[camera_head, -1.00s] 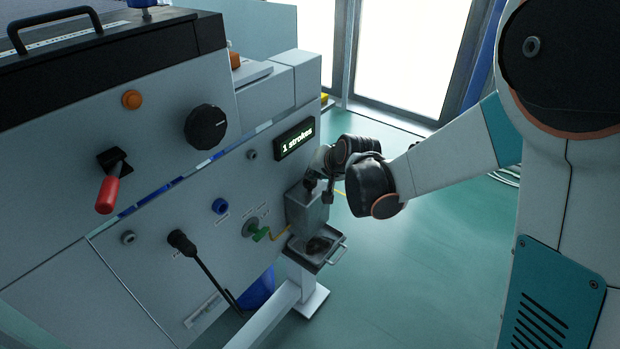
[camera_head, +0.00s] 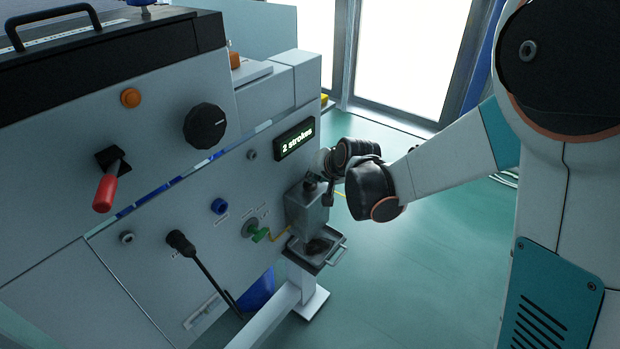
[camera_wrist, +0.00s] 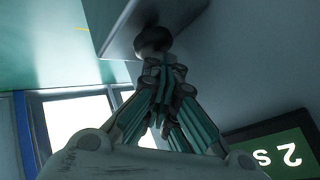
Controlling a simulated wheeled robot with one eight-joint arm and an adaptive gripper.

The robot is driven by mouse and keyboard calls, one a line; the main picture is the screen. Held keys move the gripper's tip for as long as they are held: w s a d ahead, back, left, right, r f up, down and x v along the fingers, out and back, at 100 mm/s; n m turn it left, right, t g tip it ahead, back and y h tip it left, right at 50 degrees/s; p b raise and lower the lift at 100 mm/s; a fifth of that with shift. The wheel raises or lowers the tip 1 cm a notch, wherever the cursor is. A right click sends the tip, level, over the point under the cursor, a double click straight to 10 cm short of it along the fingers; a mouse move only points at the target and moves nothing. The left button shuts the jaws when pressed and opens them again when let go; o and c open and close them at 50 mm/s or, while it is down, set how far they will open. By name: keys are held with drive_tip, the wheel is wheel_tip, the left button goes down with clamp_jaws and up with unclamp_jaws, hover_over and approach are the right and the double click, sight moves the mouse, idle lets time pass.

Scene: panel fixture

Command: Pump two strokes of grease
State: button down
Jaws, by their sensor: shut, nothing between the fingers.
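The grease pump is a grey box (camera_head: 306,212) on the right end of the panel, with a dark round knob (camera_wrist: 153,40) on it. The small display (camera_head: 295,139) above the box reads "2 strokes"; part of it shows upside down in the wrist view (camera_wrist: 272,157). My gripper (camera_head: 314,180) is at the top of the pump box, mostly hidden by my wrist in the head view. In the wrist view its fingers (camera_wrist: 163,76) are shut with nothing between them. Their tips are at the knob and appear to touch it.
A green fitting (camera_head: 260,235) with a yellow line, a black lever (camera_head: 180,242), a black dial (camera_head: 205,124) and a red-handled switch (camera_head: 105,190) stick out of the panel. The floor right of the panel is clear.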

drive_tip(key=shift+r, duration=0.15)
drive_tip(key=shift+r+p, duration=1.15)
drive_tip(key=shift+r, duration=0.35)
drive_tip(key=shift+r, duration=0.1)
drive_tip(key=shift+r+p, duration=1.8)
drive_tip(key=shift+r, duration=0.65)
drive_tip(key=s+d+r+n+h, duration=0.1)
drive_tip(key=s+d+r, duration=0.35)
drive_tip(key=s, duration=0.25)
drive_tip(key=s+d+r+n+h, duration=0.1)
drive_tip(key=s+d+r, duration=0.3)
drive_tip(key=s+d, duration=0.25)
drive_tip(key=s+d+h, duration=0.1)
drive_tip(key=s+d, duration=0.2)
drive_tip(key=s, duration=0.6)
drive_tip(key=s+d+n+g+h, duration=0.1)
drive_tip(key=s+d, duration=0.3)
drive_tip(key=s, duration=0.4)
drive_tip(key=shift+s+d+f, duration=0.15)
drive_tip(key=shift+s+d, duration=0.1)
drive_tip(key=shift+s, duration=0.15)
